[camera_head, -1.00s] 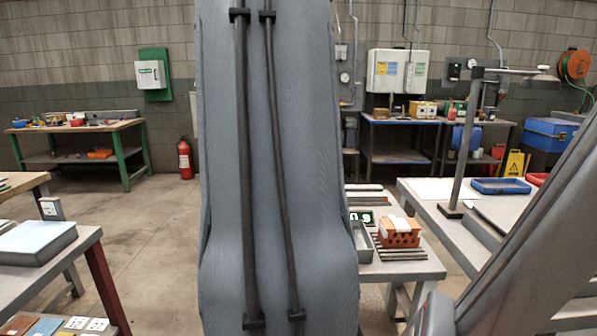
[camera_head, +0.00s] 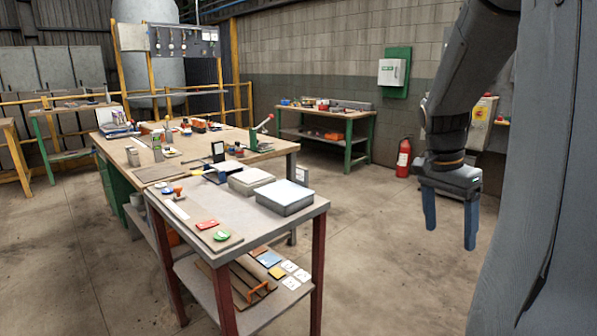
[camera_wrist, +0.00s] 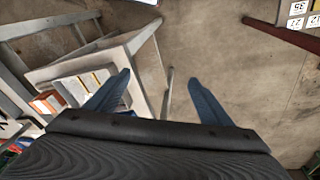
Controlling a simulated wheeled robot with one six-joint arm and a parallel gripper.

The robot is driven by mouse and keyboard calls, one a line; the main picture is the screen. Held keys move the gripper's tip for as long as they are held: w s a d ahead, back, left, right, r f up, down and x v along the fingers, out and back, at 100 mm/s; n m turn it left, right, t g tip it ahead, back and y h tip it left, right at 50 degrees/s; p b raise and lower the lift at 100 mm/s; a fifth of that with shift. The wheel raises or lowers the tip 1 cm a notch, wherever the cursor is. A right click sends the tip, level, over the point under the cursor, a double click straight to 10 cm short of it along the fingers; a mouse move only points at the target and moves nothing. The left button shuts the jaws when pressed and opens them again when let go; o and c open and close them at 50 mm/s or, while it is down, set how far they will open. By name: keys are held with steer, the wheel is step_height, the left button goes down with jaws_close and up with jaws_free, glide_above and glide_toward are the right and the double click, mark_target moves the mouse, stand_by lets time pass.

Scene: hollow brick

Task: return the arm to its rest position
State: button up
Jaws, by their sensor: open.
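My gripper (camera_head: 450,222) hangs at the right of the head view, its two blue fingers pointing down and apart. It is open and empty, over bare floor, to the right of the grey table. In the wrist view my gripper (camera_wrist: 155,90) shows its blue fingers spread, with floor and a table frame beyond them and nothing between them. My grey arm fills the right edge of the head view.
A grey table (camera_head: 190,232) with red legs stands left of my gripper, bearing two pale boxes (camera_head: 285,196). A green-legged bench (camera_head: 350,114) and a red fire extinguisher (camera_head: 404,158) stand behind. The floor (camera_head: 390,270) below my gripper is clear.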

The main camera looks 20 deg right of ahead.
steer(key=a+f+n+p, duration=0.1)
steer(key=a+n, duration=0.3)
steer(key=a, duration=0.4)
steer(key=a+f+n+t+y, duration=0.1)
steer(key=a+f+n, duration=0.2)
steer(key=a, duration=0.6)
steer(key=shift+a+n+p, duration=0.2)
steer(key=shift+n+p, duration=0.15)
steer(key=shift+n, duration=0.55)
steer(key=s+a+f+n, duration=0.1)
steer(key=s+a+n, duration=0.1)
steer(key=a, duration=0.2)
steer(key=s+a+f+n+p, duration=0.1)
steer(key=s+a+n, duration=0.1)
steer(key=a+n, duration=0.1)
steer(key=s+a+f+n+y, duration=0.1)
steer(key=s+a+n, duration=0.1)
steer(key=a, duration=0.4)
steer(key=shift+s+f+n, duration=0.2)
steer(key=shift+f+n, duration=0.05)
steer(key=shift+n, duration=0.35)
steer(key=shift+c, duration=0.3)
